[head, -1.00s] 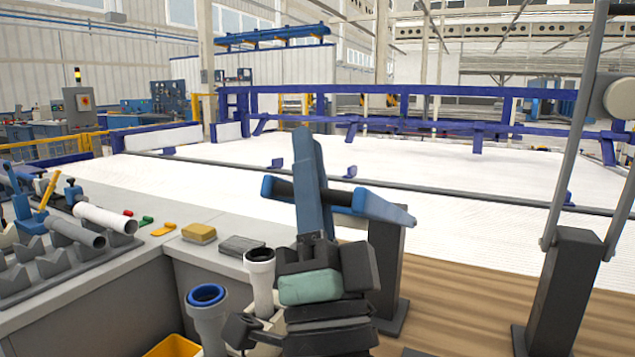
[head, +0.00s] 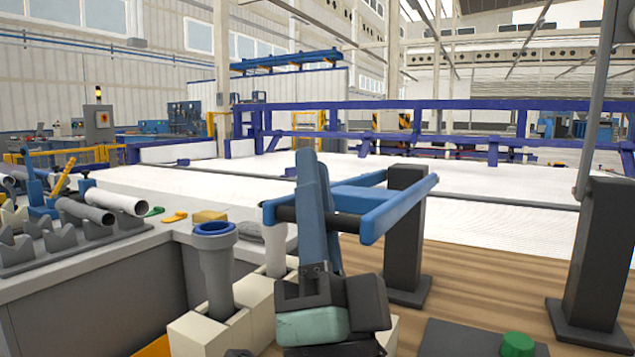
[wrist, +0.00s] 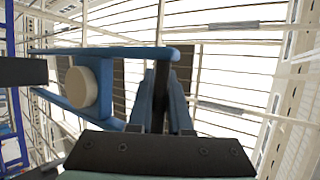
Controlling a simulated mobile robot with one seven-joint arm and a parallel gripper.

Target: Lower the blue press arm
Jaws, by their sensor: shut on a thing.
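The blue press arm (head: 398,208) is a U-shaped blue frame with a black crossbar. In the head view it lies roughly level, beside and partly around a dark post (head: 404,240). My gripper (head: 311,208) has its blue fingers pointing up and is shut on the black crossbar at the frame's near left end. In the wrist view the frame (wrist: 95,54) crosses the upper left, and the bar (wrist: 160,95) sits between the fingers. The fingers hide part of the bar.
A second dark post (head: 597,255) stands at right, with a green button (head: 517,344) on a dark base before it. At left, a bench (head: 120,262) holds pipes (head: 118,200). A blue-rimmed upright pipe (head: 215,262) stands close left of my gripper.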

